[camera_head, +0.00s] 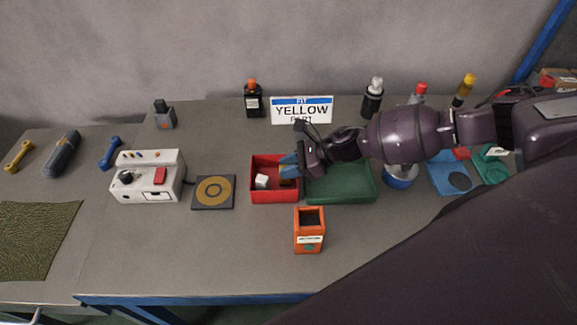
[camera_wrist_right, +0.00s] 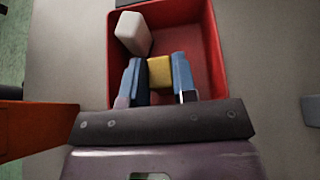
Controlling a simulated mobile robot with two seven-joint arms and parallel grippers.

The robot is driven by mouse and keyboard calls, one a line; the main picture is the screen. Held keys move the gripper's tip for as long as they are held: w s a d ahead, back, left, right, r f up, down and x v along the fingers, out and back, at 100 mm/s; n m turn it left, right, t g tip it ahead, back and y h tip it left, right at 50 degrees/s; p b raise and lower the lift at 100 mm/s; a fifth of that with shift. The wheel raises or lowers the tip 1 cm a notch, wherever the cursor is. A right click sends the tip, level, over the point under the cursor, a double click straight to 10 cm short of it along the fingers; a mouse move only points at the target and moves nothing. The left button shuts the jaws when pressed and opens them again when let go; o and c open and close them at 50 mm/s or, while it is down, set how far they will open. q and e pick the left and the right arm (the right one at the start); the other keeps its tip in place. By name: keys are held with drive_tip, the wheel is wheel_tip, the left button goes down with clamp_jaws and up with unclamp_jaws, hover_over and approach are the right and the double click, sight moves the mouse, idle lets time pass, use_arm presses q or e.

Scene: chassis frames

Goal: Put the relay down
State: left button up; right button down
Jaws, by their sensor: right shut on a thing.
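My right gripper (camera_head: 290,166) is over the right part of the red tray (camera_head: 274,198). In the right wrist view its two blue fingers (camera_wrist_right: 159,82) are shut on a small yellow block, which I take as the relay (camera_wrist_right: 160,72). The relay is within the outline of the red tray (camera_wrist_right: 218,60); whether it touches the floor I cannot tell. A white block (camera_head: 262,181) lies in the same tray, left of the relay; it also shows in the right wrist view (camera_wrist_right: 133,33). My left gripper is not in view.
A green tray (camera_head: 340,185) adjoins the red tray on the right. An orange box (camera_head: 309,240) stands in front.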

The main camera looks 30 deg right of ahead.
drive_tip(key=shift+f, duration=0.2)
drive_tip(key=c, duration=0.9)
unclamp_jaws()
drive_tip(key=shift+r, duration=0.2)
drive_tip(key=shift+d+r, duration=0.15)
drive_tip(key=shift+b+v, duration=0.7)
drive_tip(key=shift+v, duration=5.15)
drive_tip(key=shift+s, duration=0.1)
